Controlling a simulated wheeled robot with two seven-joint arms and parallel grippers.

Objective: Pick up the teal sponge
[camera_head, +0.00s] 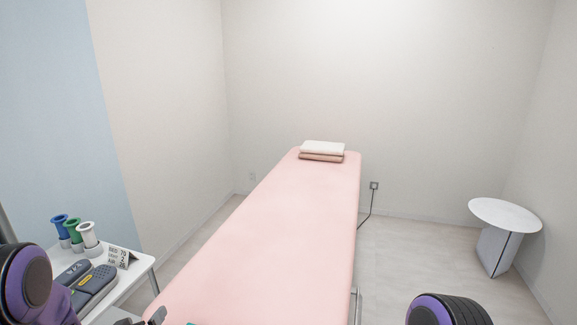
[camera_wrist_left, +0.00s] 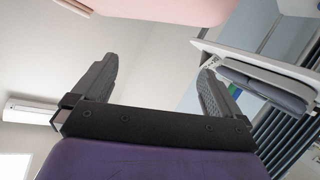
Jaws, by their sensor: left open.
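A small teal sliver (camera_head: 190,323), possibly the sponge, shows at the bottom edge of the head view, on the pink treatment bed; the rest is cut off. My left gripper (camera_head: 142,318) is low at the left edge of the bed, a little left of the teal sliver. In the left wrist view my left gripper (camera_wrist_left: 157,72) has its two fingers wide apart with nothing between them. No sponge shows in that view. My right gripper is out of view; only part of my right arm shows at the bottom right.
A white cart (camera_head: 140,268) at the left holds dark devices (camera_head: 92,288), coloured cups (camera_head: 73,232) and a small sign (camera_head: 121,257). A round white table (camera_head: 505,214) stands right.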

